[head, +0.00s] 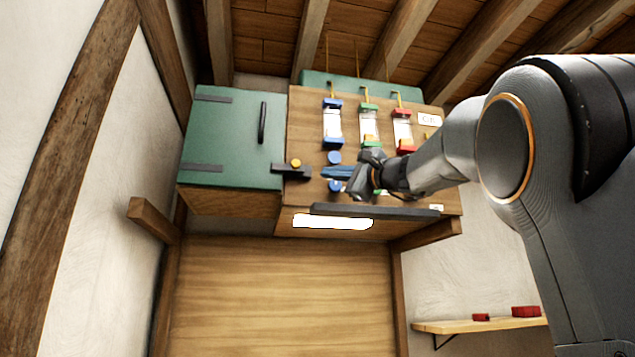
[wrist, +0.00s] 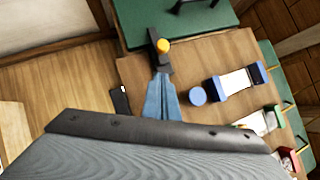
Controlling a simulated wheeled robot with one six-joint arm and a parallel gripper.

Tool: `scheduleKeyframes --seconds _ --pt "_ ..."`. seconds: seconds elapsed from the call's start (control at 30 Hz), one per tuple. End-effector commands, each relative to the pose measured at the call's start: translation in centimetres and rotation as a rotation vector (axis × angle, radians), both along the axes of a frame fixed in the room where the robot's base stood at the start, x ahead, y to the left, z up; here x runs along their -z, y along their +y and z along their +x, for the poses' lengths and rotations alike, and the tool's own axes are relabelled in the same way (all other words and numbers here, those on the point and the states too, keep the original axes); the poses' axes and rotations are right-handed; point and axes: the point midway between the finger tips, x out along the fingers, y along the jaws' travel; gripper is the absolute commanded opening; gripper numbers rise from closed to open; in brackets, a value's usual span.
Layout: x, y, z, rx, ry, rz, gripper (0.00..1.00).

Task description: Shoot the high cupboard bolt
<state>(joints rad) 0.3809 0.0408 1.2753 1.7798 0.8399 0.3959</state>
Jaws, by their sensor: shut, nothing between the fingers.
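The high cupboard has a green door (head: 225,135) with a dark upright handle (head: 263,122), and the door looks closed. The bolt is a dark bar (head: 284,169) with a yellow knob (head: 296,163) at the door's right edge. In the wrist view the knob (wrist: 163,46) stands on the dark bolt housing (wrist: 162,63). My gripper (head: 324,172) has blue fingers pressed together, just right of the bolt. In the wrist view the fingertips (wrist: 161,77) point at the housing's near end. I cannot tell whether they touch it.
Right of the bolt, a wooden panel (head: 305,120) carries blue, green and red framed gauges, with a blue round knob (head: 334,157) close to my fingers. A dark rail (head: 375,210) and a bright lamp strip (head: 333,221) run below. Ceiling beams (head: 310,40) are close above.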

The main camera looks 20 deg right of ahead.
Motion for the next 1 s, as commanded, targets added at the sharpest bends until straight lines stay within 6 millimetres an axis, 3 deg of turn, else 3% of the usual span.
scheduleKeyframes --seconds 0.2,0.4,1.0 --pt "1.6 -2.0 -3.3 0.004 0.001 0.0 0.0" --pt "2.0 -2.7 -4.8 0.002 0.001 0.0 0.0" --pt "2.0 -2.8 -5.0 0.001 0.002 0.001 0.0"
